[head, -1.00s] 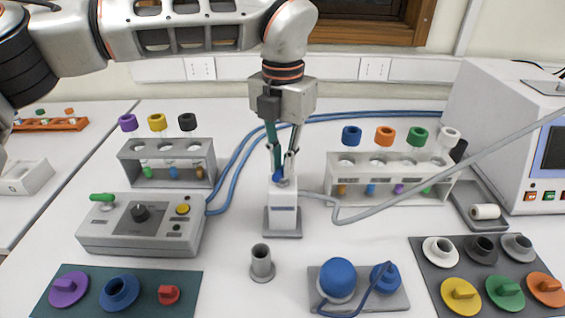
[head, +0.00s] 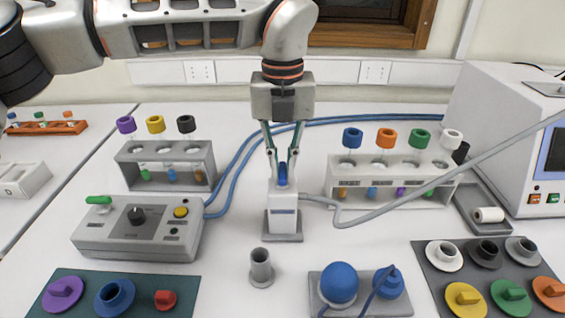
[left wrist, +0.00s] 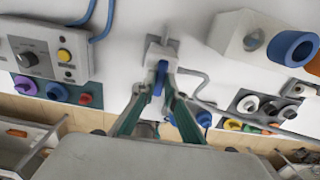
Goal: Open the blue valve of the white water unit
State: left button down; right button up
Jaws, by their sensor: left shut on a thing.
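The white water unit (head: 283,218) stands upright on a grey base in the middle of the table. Its blue valve (head: 282,176) is on top, and the lever shows as a narrow blue bar pointing toward the front. My left gripper (head: 284,166) reaches down from above, its two fingers on either side of the lever and shut on it. In the left wrist view the blue valve (left wrist: 159,78) lies between the green-grey fingertips, with the white unit (left wrist: 160,52) behind it. My right gripper is not in view.
A grey hose (head: 345,220) leads right from the unit. A grey cup (head: 261,266) stands in front. Tube racks stand at left (head: 165,168) and right (head: 400,180); a control box (head: 138,228) is at left. A blue-domed device (head: 340,282) is at front right.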

aim_at(283, 170)
pick_arm(q)
jog(key=shift+r, duration=0.1)
jog(key=c, duration=2.1)
grip_release()
notch_tip(283, 170, up, 12)
jog(key=shift+f, duration=0.1)
